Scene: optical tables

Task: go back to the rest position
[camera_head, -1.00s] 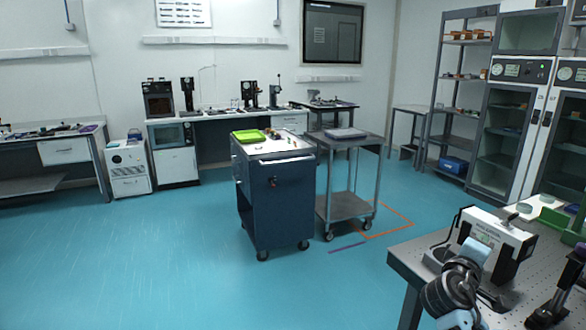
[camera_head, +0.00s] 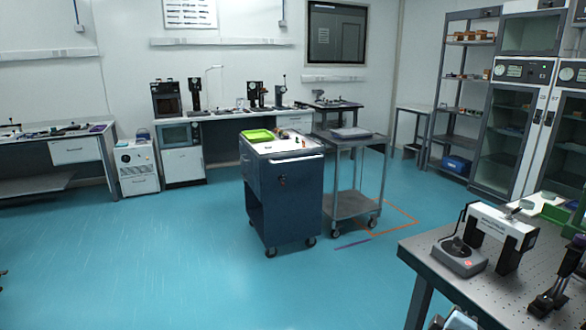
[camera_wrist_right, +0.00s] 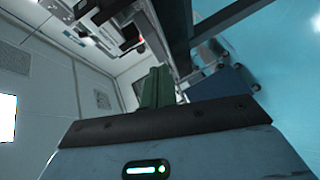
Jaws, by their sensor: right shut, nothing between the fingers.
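My right gripper (camera_wrist_right: 157,88) shows in the right wrist view as green fingers, shut and empty beyond the dark edge of its housing. In the head view only a pale piece of my right arm shows at the bottom edge, below the optical table (camera_head: 424,258) at the right; the gripper itself is out of that picture. My left gripper is not clearly in view; a tiny dark bit at the left edge of the head view is too small to tell.
A black-and-white instrument (camera_head: 502,232) and a grey device with a round top (camera_head: 459,256) stand on the optical table. A dark blue cart (camera_head: 286,192) with a green tray (camera_head: 256,135) stands mid-room beside a grey trolley (camera_head: 351,205). The blue floor to the left is free.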

